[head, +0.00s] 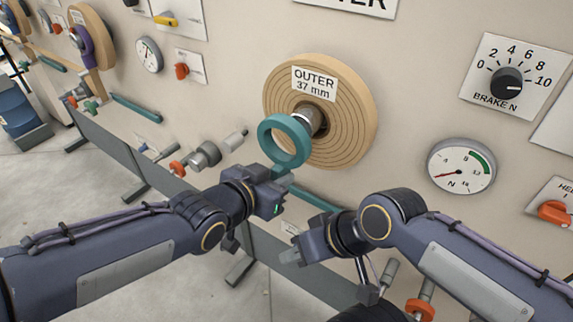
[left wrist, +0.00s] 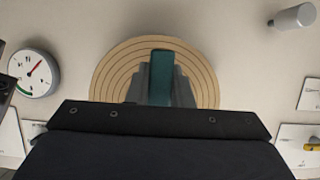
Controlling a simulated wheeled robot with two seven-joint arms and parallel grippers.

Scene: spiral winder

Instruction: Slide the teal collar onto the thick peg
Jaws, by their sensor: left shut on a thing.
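The teal collar (head: 265,138) is a thick ring held upright in front of the wooden disc marked OUTER 37 mm. My left gripper (head: 281,174) is shut on its lower edge. The thick peg (head: 314,117) is a metallic stub at the disc's centre. The collar overlaps the peg's lower left side in the head view, and I cannot tell whether they touch. In the left wrist view the collar (left wrist: 161,76) shows edge-on between the grey fingers and hides the peg. My right gripper (head: 291,257) is lower, away from the collar; its finger gap is unclear.
The wooden disc (head: 350,108) is fixed to the wall. A gauge (head: 461,166) and a brake dial (head: 507,83) are to its right. Metal rollers (head: 207,154) stick out at lower left. A teal bar (head: 318,199) runs below the disc.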

